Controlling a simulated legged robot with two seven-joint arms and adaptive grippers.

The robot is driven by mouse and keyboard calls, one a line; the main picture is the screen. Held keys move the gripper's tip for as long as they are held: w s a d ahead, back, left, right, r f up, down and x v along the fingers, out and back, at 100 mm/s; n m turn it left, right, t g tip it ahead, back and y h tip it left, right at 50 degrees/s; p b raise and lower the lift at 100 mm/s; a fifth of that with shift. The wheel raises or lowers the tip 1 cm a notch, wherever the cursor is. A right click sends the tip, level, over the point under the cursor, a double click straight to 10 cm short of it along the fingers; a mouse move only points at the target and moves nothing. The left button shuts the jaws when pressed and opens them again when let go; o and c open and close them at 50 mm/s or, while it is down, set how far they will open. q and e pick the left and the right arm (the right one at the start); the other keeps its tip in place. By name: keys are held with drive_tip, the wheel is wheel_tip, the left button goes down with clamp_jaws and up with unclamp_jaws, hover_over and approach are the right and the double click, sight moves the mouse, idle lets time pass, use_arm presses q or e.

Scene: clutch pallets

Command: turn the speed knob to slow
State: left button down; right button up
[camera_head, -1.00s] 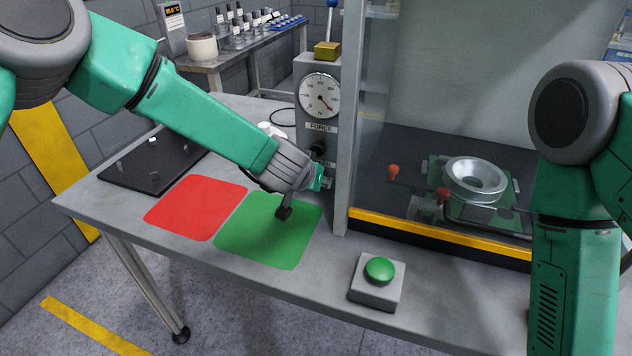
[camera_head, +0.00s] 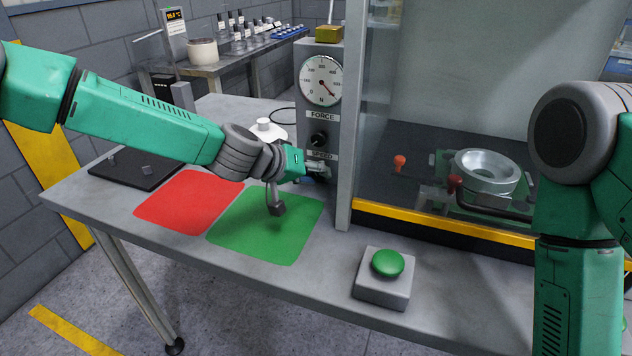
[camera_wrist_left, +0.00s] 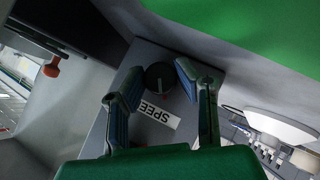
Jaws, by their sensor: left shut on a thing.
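The grey control column (camera_head: 311,112) stands on the table with a dial marked FORCE (camera_head: 321,81), a black knob (camera_head: 319,139) under it and a SPEED label (camera_head: 321,155) lower down. My left gripper (camera_head: 318,172) is at the column just below this label and hides the speed knob there. In the left wrist view the black speed knob (camera_wrist_left: 158,77) with a pale pointer line sits beside the upside-down label, between the fingertips of my left gripper (camera_wrist_left: 156,82). The gripper is shut on the knob. My right gripper is out of view; only its arm shows.
A red mat (camera_head: 187,203) and a green mat (camera_head: 265,228) lie under my left arm. A green button (camera_head: 387,264) on a grey box is nearer the front edge. A glazed enclosure with a yellow sill (camera_head: 440,226) stands right of the column.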

use_arm(q)
drive_tip(key=shift+w+a+r, duration=0.1)
drive_tip(key=shift+w, duration=0.05)
drive_tip(key=c, duration=1.2)
unclamp_jaws()
drive_tip(key=v, duration=1.1)
drive_tip(key=shift+s+a, duration=0.3)
drive_tip(key=shift+a, duration=0.1)
